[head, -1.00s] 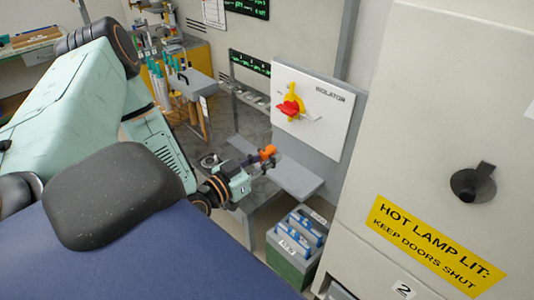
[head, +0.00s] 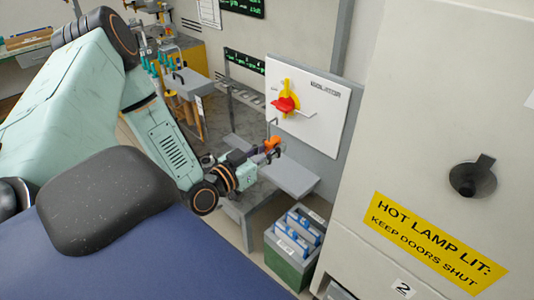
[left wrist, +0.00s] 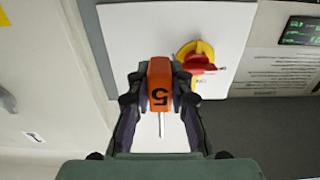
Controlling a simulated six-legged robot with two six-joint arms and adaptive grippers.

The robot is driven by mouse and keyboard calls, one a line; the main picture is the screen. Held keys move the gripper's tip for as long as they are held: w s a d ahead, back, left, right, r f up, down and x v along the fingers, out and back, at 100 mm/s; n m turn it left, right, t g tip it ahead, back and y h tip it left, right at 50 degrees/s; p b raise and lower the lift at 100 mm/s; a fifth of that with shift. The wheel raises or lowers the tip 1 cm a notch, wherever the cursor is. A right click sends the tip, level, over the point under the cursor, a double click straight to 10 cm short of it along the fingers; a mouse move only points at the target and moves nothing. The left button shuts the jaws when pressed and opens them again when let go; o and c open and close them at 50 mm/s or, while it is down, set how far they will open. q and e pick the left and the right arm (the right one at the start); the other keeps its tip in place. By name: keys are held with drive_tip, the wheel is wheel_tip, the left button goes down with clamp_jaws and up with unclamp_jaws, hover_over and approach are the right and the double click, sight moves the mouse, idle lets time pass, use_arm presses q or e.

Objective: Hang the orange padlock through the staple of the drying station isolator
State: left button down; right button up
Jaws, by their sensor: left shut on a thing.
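My left gripper (head: 262,153) is shut on the orange padlock (head: 272,143), which also shows in the left wrist view (left wrist: 159,80) between the two fingers with a dark 5 on its face. In the head view a thin grey shackle stands up from the padlock. The isolator (head: 308,105) is a white panel with a red handle (head: 285,104) on a yellow plate (head: 291,88). The padlock is below and left of the handle in the head view, apart from it. The staple cannot be made out clearly. My right gripper is not in view.
A grey shelf (head: 288,178) juts out below the isolator. A green crate (head: 288,262) with blue-and-white items stands under it. A large pale cabinet (head: 430,120) with a yellow hot-lamp sign (head: 436,240) fills the right side.

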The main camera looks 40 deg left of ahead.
sight(307, 131)
use_arm(q)
drive_tip(key=shift+w+b, duration=0.45)
drive_tip(key=shift+w, duration=0.35)
drive_tip(key=shift+w+d+b, duration=0.15)
drive_tip(key=shift+w+b, duration=0.8)
drive_tip(key=shift+w, duration=0.6)
drive_tip(key=shift+w+d+b, duration=0.2)
drive_tip(key=shift+w+b, duration=0.75)
drive_tip(key=shift+w, duration=0.55)
drive_tip(key=shift+w+d+b, duration=0.15)
drive_tip(key=shift+w+b, duration=0.8)
drive_tip(key=shift+w, duration=0.6)
drive_tip(key=shift+f+b, duration=0.4)
drive_tip(key=shift+f, duration=0.25)
drive_tip(key=shift+s+a+f, duration=0.1)
drive_tip(key=shift+f, duration=0.2)
drive_tip(key=shift+b, duration=0.3)
drive_tip(key=c, duration=1.1)
unclamp_jaws()
drive_tip(key=shift+c, duration=0.2)
